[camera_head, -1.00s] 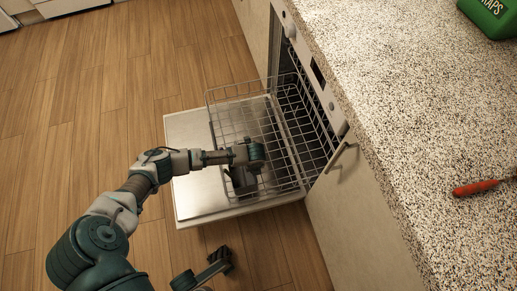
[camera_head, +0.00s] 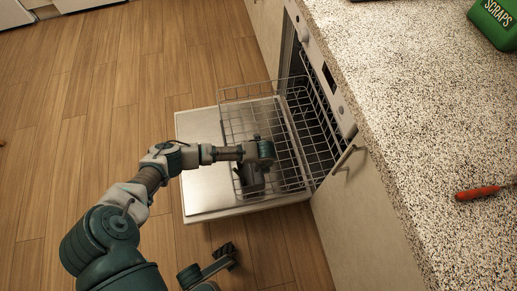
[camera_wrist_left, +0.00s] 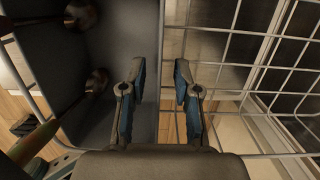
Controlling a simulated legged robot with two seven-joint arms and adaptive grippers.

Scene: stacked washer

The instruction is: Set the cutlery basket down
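The grey cutlery basket (camera_head: 252,183) stands in the left part of the lower dishwasher rack (camera_head: 290,150), over the open door, mostly hidden under my left gripper (camera_head: 258,166). In the left wrist view the basket (camera_wrist_left: 120,40) fills the left half, with several utensils (camera_wrist_left: 82,15) in it. My left gripper (camera_wrist_left: 158,95) is open there. Its two fingers are apart, one on each side of the basket's right wall, with a visible gap to the wall. Whether the basket's base rests fully on the rack is hidden.
The dishwasher door (camera_head: 200,150) lies open below the pulled-out rack. The speckled counter (camera_head: 410,110) runs along the right, with a red-handled tool (camera_head: 480,192) and a green scraps bin (camera_head: 497,20) on it. The wooden floor at left is clear.

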